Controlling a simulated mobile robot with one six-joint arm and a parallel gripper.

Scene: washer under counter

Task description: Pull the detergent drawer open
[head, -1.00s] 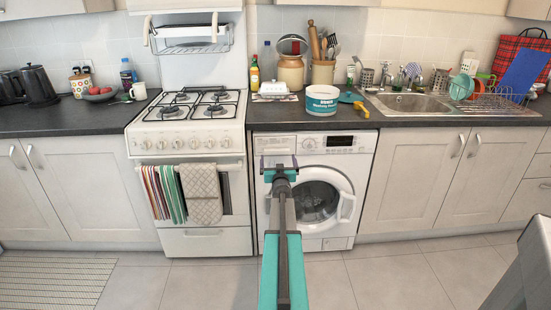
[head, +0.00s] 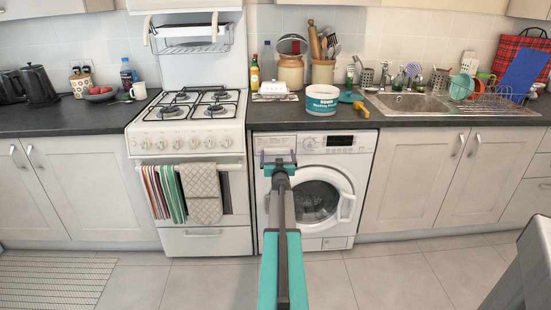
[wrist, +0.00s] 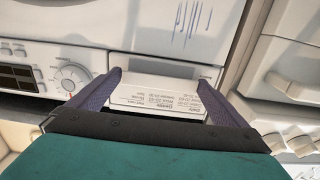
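The white washing machine (head: 335,168) stands under the counter. Its detergent drawer (head: 273,141) is at the upper left of its front in the head view. In the wrist view, which shows the front upside down, the drawer's white labelled front (wrist: 157,97) lies between my two fingers. My gripper (head: 279,157) is open, one finger on each side of that front; it also shows in the wrist view (wrist: 163,76). The fingers look very close to the front's side edges, but I cannot tell whether they touch. The drawer looks shut or nearly so.
The washer's dial (wrist: 73,76) is beside the drawer. The round door (head: 318,200) is below it. The stove (head: 190,130) with hanging towels stands close on the left. A white tub (head: 322,100) sits on the counter (head: 260,120) above.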

